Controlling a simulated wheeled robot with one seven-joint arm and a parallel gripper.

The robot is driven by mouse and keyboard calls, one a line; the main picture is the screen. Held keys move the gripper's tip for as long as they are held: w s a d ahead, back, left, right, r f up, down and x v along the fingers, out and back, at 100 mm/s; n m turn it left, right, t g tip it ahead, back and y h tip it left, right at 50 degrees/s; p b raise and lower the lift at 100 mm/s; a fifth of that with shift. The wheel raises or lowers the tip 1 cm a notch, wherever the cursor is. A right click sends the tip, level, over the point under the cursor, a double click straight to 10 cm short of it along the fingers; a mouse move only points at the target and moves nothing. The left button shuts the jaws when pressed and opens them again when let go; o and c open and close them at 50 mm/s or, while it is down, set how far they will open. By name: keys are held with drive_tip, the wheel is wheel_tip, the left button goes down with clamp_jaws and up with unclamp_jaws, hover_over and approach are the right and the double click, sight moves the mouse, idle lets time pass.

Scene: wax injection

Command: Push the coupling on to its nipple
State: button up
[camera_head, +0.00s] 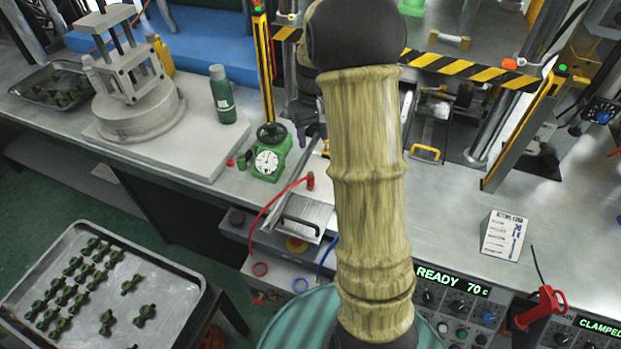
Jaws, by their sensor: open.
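A red hose (267,212) rises from the front panel and ends in a small red and brass-coloured fitting (310,181), which looks like the coupling. It stands by the sloping metal plate right of the green gauge. My gripper (312,136) shows only in part beside my large arm link, its dark fingertips pointing down. It is open, a little above the fitting and apart from it. I cannot make out the nipple for certain; my arm hides part of this area.
A green dial gauge (268,152) stands just left of the fitting. A yellow-black post (264,62) and striped bar (470,69) frame the machine. A green bottle (222,95) stands farther left. A tray of green parts (175,300) is at lower left. The right worktop is mostly clear.

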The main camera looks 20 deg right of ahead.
sight(311, 173)
drive_tip(key=shift+f, duration=0.1)
wheel_tip(311, 173, down, 12)
drive_tip(key=shift+p, duration=1.1)
drive_tip(key=shift+a+f+p, duration=0.25)
drive_tip(key=shift+f+p, duration=0.15)
drive_tip(key=shift+f, duration=0.2)
wheel_tip(311, 173, down, 4)
drive_tip(key=shift+a+p, duration=0.15)
drive_tip(key=shift+p, duration=0.45)
drive_tip(key=shift+c, duration=0.5)
clamp_jaws()
